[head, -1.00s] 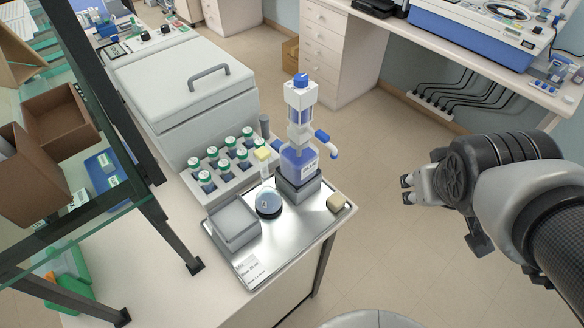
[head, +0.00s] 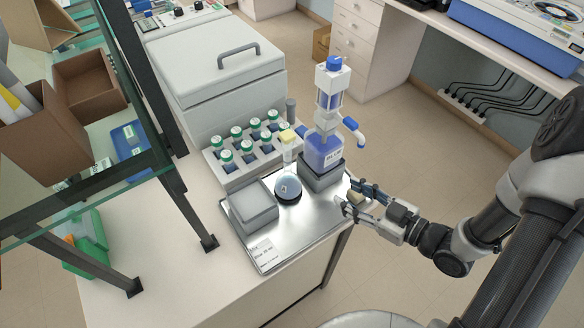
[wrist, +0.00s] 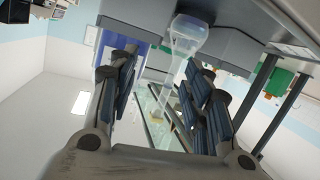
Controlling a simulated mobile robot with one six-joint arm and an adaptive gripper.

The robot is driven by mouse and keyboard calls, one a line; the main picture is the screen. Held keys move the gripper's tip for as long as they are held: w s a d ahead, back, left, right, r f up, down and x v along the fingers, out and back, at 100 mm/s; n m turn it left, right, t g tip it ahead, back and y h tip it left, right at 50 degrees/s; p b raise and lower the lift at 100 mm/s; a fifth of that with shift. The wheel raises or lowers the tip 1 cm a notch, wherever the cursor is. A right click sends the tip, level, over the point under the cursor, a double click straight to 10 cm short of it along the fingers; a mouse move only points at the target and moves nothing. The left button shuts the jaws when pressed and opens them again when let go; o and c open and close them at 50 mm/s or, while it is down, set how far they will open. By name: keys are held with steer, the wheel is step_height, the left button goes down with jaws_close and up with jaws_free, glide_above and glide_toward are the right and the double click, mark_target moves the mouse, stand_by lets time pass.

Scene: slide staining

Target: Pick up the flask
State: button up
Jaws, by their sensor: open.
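The flask (head: 288,189) is round, with pale blue liquid and a clear neck under a yellow top. It stands on the metal tray (head: 300,226), left of the dispenser bottle. My gripper (head: 351,198) is at the tray's right edge, right of the flask and apart from it. Its jaws are open, with fingers pointing left toward the tray. In the wrist view, the clear flask (wrist: 190,34) shows beyond the open fingers (wrist: 160,78), nearer the right one; nothing is held.
A blue dispenser bottle (head: 324,152) stands on a grey block behind the gripper. A grey box (head: 253,207) is left of the flask. A rack of green-capped bottles (head: 243,150) stands behind it.

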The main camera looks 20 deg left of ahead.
mark_target(291, 171)
steer(key=w+a+y+b, duration=0.1)
steer(key=a, duration=0.4)
steer(key=w+a+y+b, duration=0.1)
steer(key=a, duration=0.5)
steer(key=w+a+r+y+b, duration=0.1)
steer(key=a, duration=0.5)
steer(key=shift+w+a, duration=0.15)
steer(key=shift+w, duration=0.05)
steer(key=shift+m, duration=0.3)
steer(key=shift+c, duration=0.4)
jaws_close()
